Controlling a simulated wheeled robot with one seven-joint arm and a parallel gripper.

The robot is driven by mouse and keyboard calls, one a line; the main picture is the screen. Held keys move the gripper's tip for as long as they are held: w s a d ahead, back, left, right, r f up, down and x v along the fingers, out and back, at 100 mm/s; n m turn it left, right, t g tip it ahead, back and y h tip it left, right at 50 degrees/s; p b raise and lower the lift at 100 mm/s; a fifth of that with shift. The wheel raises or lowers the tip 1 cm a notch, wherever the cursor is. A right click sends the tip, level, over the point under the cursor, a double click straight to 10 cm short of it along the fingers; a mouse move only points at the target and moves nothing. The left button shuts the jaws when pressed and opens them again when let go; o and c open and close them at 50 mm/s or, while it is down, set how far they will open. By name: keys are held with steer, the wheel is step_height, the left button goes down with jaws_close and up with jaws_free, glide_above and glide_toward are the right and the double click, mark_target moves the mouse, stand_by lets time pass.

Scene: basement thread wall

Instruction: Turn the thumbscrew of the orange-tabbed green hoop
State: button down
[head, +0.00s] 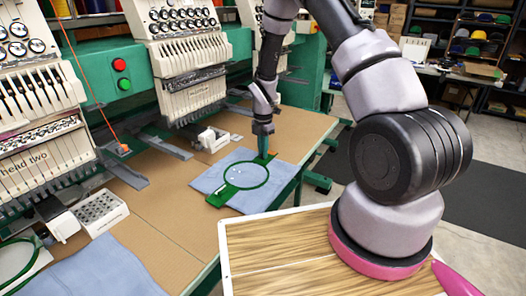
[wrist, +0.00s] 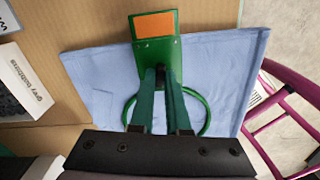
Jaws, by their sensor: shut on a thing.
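The green hoop (head: 266,174) lies flat on a blue cloth (head: 210,181) at the table's right edge; it also shows in the wrist view (wrist: 207,118). Its green bracket with an orange tab (wrist: 154,25) is at the top of the wrist view. The fingers hide most of the thumbscrew.
A box labelled grey bobbins (wrist: 22,80) is left of the cloth in the wrist view. Embroidery machine heads (head: 190,60) stand along the table's back left. A pink metal frame (wrist: 290,108) stands beyond the table's edge. Brown tabletop (head: 165,215) is clear between the two cloths.

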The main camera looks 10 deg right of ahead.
steer(key=m, duration=0.4)
steer(key=shift+m, duration=0.3)
steer(key=m, duration=1.2)
steer(key=shift+m, duration=0.3)
steer(key=m, duration=0.3)
steer(key=shift+m, duration=0.3)
steer(key=m, duration=0.4)
steer(key=shift+m, duration=0.3)
steer(key=m, duration=0.4)
steer(key=shift+m, duration=2)
